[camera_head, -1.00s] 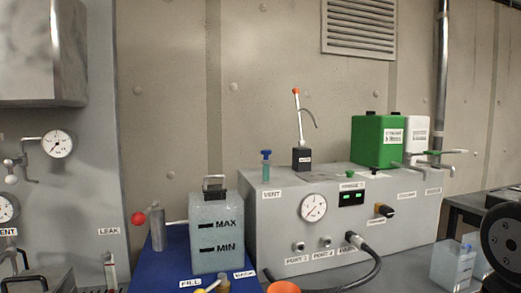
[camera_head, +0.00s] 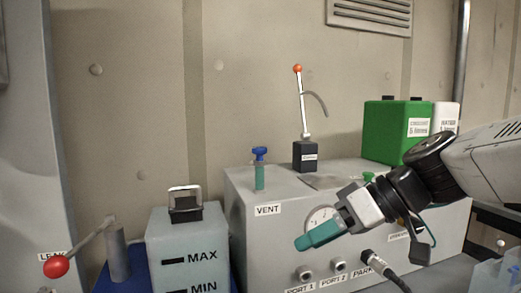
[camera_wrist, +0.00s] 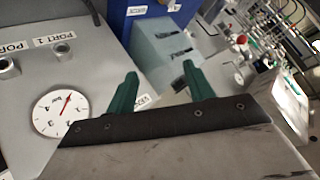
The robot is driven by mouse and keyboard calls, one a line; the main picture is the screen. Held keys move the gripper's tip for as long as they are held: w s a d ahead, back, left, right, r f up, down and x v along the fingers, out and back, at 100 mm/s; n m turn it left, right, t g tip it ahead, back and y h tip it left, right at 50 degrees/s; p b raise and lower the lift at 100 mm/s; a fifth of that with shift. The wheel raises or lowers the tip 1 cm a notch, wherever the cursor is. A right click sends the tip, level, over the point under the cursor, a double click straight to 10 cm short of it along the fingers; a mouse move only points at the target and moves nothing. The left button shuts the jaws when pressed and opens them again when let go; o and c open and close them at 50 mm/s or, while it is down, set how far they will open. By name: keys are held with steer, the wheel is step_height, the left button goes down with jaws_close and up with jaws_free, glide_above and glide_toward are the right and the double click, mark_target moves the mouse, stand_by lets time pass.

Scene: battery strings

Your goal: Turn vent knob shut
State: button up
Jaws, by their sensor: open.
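The vent knob (camera_head: 260,153) is a blue handle on a teal stem, upright on the front left top corner of the grey unit (camera_head: 245,235), above the VENT label (camera_head: 267,210). My gripper (camera_head: 304,242) has teal fingers and hangs in front of the unit's gauge, lower and to the right of the knob, apart from it. In the wrist view my gripper (camera_wrist: 160,70) shows its two fingers spread with nothing held between them. I cannot make out the vent knob in the wrist view.
A black lever base with an orange-tipped lever (camera_head: 298,110) stands behind the knob. A green container (camera_head: 385,130) is at the back right. A black cable (camera_head: 390,273) leaves the unit's front.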

steer(key=w+a+r+n+t+y, duration=0.2)
steer(key=w+a+r+y, duration=0.15)
steer(key=w+r, duration=0.4)
steer(key=n+t+y, duration=0.2)
steer(key=t, duration=0.2)
glide_toward(259, 148)
steer(key=x, duration=0.2)
steer(key=shift+w+a+f, duration=0.15)
steer(key=shift+w+f, duration=0.1)
steer(key=shift+w, duration=0.05)
steer(key=x, duration=0.7)
steer(key=shift+r, duration=0.1)
steer(key=shift+w+a, duration=0.2)
steer(key=shift+a, duration=0.05)
steer(key=c, duration=1)
